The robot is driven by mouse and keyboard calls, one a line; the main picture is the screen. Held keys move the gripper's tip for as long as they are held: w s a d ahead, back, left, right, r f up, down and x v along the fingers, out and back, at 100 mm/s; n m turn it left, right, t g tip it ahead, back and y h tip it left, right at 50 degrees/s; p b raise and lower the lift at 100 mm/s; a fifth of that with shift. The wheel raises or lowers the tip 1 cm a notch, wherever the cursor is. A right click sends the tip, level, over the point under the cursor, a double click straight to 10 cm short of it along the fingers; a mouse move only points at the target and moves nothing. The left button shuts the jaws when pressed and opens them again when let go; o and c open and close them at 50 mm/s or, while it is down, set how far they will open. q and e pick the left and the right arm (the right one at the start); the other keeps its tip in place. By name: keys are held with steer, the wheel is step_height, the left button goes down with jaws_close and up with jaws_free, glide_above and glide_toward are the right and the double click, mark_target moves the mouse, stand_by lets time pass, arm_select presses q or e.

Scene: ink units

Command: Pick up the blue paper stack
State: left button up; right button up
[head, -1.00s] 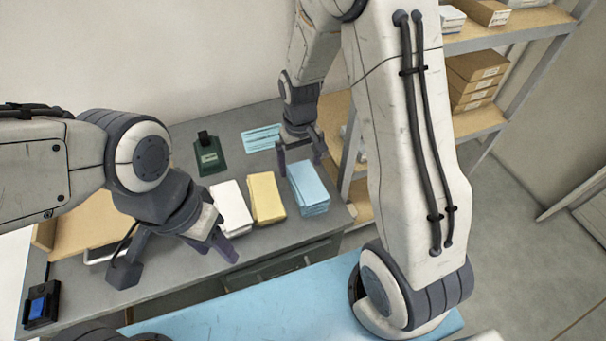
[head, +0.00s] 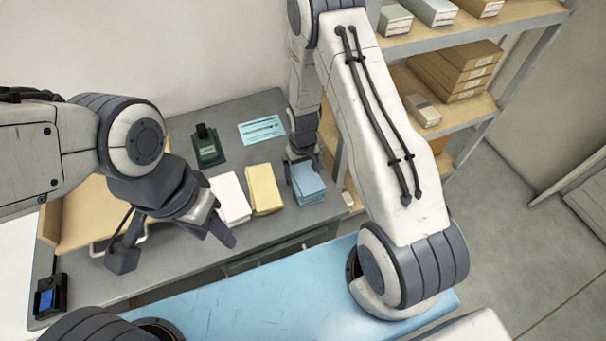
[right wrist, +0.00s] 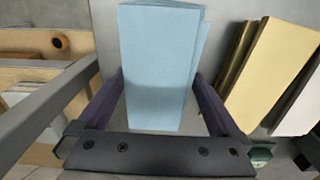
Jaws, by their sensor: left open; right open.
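The blue paper stack (head: 308,181) lies on the grey table, at the right end of a row of stacks. My right gripper (head: 304,180) is over it, with its fingers pointing down. In the right wrist view the blue stack (right wrist: 160,65) lies between the two open fingers of my right gripper (right wrist: 162,95), one on each side. I cannot tell whether the fingers touch it. My left gripper (head: 228,232) is open and empty, in front of the white stack.
A yellow stack (head: 264,189) and a white stack (head: 230,198) lie left of the blue one. A dark green device (head: 207,147) and a light blue sheet (head: 262,130) are behind them. Shelves with boxes (head: 455,72) stand at the right. A brown tray (head: 88,212) is at the left.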

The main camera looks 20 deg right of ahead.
steer(key=shift+f, duration=0.3)
jaws_close()
steer(key=shift+r, duration=0.1)
steer(key=shift+r, duration=0.15)
